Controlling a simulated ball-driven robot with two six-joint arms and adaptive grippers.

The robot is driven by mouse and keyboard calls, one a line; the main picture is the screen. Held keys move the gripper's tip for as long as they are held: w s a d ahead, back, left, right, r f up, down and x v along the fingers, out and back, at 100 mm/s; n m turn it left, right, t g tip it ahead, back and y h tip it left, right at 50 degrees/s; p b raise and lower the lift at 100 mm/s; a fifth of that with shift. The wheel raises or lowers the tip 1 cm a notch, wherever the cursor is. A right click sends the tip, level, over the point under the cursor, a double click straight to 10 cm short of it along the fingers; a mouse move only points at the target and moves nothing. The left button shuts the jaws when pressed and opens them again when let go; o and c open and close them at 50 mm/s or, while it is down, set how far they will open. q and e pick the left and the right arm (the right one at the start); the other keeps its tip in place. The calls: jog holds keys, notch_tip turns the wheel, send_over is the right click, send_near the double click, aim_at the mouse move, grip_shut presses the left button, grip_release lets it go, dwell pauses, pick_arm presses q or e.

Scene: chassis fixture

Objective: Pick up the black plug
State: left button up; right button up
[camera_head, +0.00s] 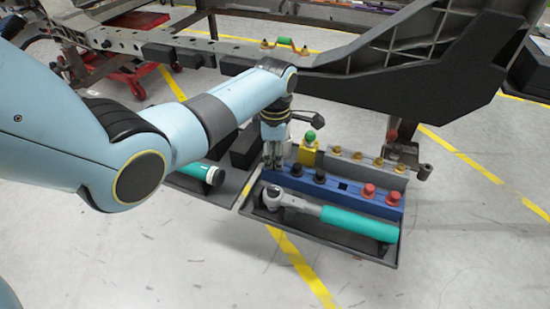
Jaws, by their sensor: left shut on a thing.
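A blue rack (340,189) lies in the dark tray on the floor stand. Two black plugs stand in it, one nearer my gripper (296,170) and one to its right (319,176). My left gripper (273,161) points down at the rack's left end, with its fingers closed together. It is shut on a black plug, which the fingers hide; I cannot tell whether this plug is still seated in the rack. Two red plugs (368,191) (393,198) stand at the rack's right end. My right gripper is not in view.
A teal-handled ratchet wrench (345,220) lies in front of the rack. A grey block with brass fittings (367,164) and a yellow block with a green knob (308,151) stand behind. The large dark chassis (400,80) hangs close behind. Floor in front is clear.

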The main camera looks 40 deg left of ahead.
pick_arm(q)
jog(key=r, duration=0.1)
jog(key=r+p, duration=0.1)
jog(key=r, duration=0.2)
jog(key=shift+d+r+p, duration=0.2)
jog(key=shift+d+p, duration=0.2)
jog(key=s+d+r+p, duration=0.2)
jog(key=d+r, duration=0.4)
jog(key=d, duration=0.4)
jog(key=shift+s+d, duration=0.2)
jog(key=shift+d, duration=0.05)
jog(key=shift+r+p, duration=0.15)
jog(key=shift+p, duration=0.15)
notch_tip(320, 180, up, 5)
jog(key=p, duration=0.5)
jog(key=shift+p, duration=0.35)
jog(key=shift+f, duration=0.25)
